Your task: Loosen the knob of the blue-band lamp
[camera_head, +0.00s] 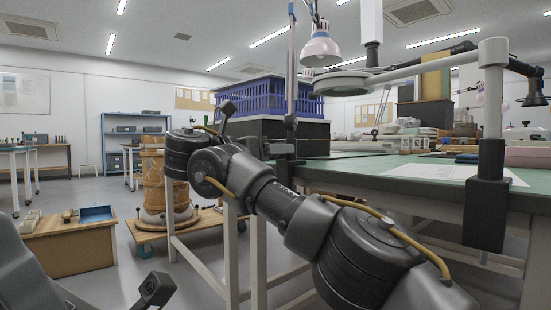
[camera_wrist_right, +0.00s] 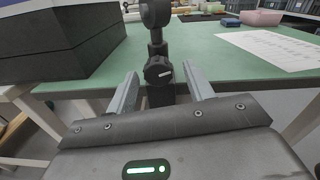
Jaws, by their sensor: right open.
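A lamp with a pale pinkish head (camera_head: 320,50) stands on an upright pole (camera_head: 291,85) at the left end of the green table; the pole's top looks bluish. I cannot tell whether the fingertips reach past the knob. In the head view my right arm mostly hides the hand near the clamp. My left gripper's fingers are out of view.
A blue crate (camera_head: 270,97) on black boxes stands close left of the pole. A ring magnifier lamp (camera_head: 340,84) and its clamp post (camera_head: 487,200) are on the right. Papers (camera_head: 455,173) lie on the green table (camera_head: 370,176).

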